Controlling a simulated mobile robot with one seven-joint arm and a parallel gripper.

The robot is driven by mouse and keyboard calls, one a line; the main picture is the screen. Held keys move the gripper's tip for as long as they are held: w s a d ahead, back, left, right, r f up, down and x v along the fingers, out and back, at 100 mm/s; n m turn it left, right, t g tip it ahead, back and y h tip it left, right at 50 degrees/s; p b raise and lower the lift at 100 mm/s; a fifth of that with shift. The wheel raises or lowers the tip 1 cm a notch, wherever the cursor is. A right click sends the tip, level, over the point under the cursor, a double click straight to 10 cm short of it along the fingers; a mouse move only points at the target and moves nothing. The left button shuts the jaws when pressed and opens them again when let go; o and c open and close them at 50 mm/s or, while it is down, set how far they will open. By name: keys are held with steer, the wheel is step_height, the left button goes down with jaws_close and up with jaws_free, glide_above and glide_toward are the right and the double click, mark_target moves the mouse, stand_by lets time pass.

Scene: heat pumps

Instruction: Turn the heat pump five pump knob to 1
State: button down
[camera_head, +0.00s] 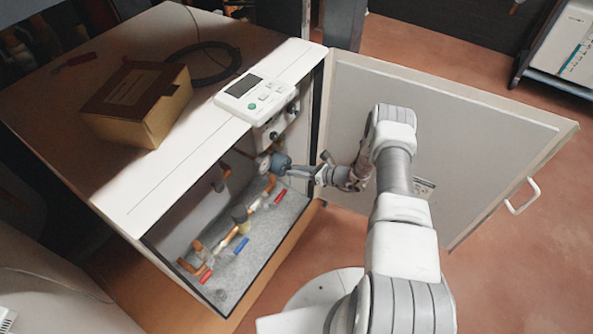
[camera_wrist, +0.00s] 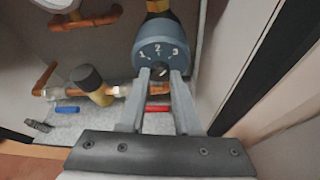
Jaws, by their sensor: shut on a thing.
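The pump (camera_wrist: 162,30) is grey-blue with a round face marked 1, 2 and 3, seen close up in the wrist view. Its small dark knob (camera_wrist: 160,71) sits at the lower middle of the face, below the numbers. My gripper (camera_wrist: 160,78) is shut on this knob, one finger on each side. Which number the knob points to cannot be told. In the head view the pump (camera_head: 281,162) is inside the open cabinet, and my gripper (camera_head: 294,170) reaches it from the right. The fingers hide part of the knob.
The open cabinet door (camera_head: 470,130) stands to the right of my arm. Copper pipes with a black-capped valve (camera_wrist: 90,80) and red and blue handles lie below the pump. A cardboard box (camera_head: 137,103) and a control panel (camera_head: 257,97) are on the cabinet top.

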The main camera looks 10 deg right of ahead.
steer(key=shift+s+a+f+n+t+h+p, duration=0.15)
steer(key=shift+n+t+h+p, duration=0.7)
steer(key=shift+n, duration=1.3)
steer(key=shift+s+a+f+n+t+h+p, duration=0.15)
steer(key=shift+n+t+h+p, duration=0.25)
steer(key=shift+n+t+p, duration=1.3)
steer(key=shift+s+a+f+n+t+h+p, duration=0.15)
steer(key=shift+n+t+h+p, duration=0.4)
steer(key=shift+n, duration=2)
steer(key=shift+t, duration=0.4)
steer(key=c, duration=0.6)
jaws_free()
steer(key=shift+s+d, duration=0.1)
steer(key=shift+d, duration=0.05)
